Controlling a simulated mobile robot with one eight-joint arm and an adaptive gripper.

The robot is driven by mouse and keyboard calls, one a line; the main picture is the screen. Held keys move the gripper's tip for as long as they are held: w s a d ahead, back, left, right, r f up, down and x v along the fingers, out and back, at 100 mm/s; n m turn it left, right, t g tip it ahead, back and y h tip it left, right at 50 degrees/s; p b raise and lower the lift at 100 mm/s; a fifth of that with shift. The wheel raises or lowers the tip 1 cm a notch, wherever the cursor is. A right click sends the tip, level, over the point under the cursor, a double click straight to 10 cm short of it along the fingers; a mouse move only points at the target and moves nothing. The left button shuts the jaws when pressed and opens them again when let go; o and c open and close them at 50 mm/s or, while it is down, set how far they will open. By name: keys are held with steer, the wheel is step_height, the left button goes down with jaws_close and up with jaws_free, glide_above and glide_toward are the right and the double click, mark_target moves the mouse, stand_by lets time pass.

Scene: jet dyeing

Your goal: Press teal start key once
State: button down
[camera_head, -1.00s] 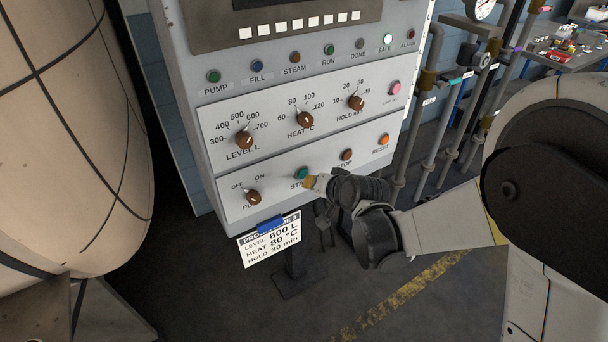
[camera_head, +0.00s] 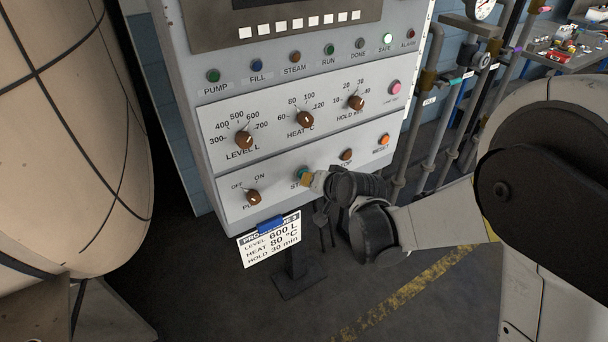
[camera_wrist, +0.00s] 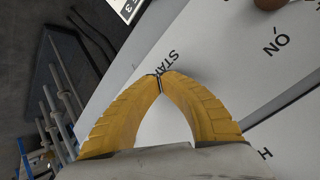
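The teal start key (camera_head: 301,171) is on the lower part of the grey control panel, between the pump knob (camera_head: 253,197) and the brown stop key (camera_head: 346,154). My gripper (camera_head: 306,180) is at its lower right edge and covers part of the key and its label. I cannot tell whether the fingertips touch or press it. In the wrist view, the yellow fingers of my gripper (camera_wrist: 158,79) meet at their tips with nothing visible between them, beside the START lettering. The key is hidden there.
The orange reset key (camera_head: 384,139) is right of the stop key. Level (camera_head: 243,140), heat (camera_head: 305,119) and hold (camera_head: 356,102) knobs are above. The SAFE lamp (camera_head: 387,38) is lit white. A settings card (camera_head: 269,240) hangs below. Pipes stand at right.

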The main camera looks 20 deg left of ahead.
steer(key=shift+w+a, duration=0.25)
steer(key=shift+a, duration=0.05)
stand_by(0.4)
steer(key=shift+d, duration=0.1)
steer(key=shift+s+d, duration=0.55)
steer(key=shift+d, duration=0.05)
steer(key=shift+s+d+b, duration=0.45)
steer(key=shift+s+d, duration=1.2)
steer(key=shift+d, duration=0.25)
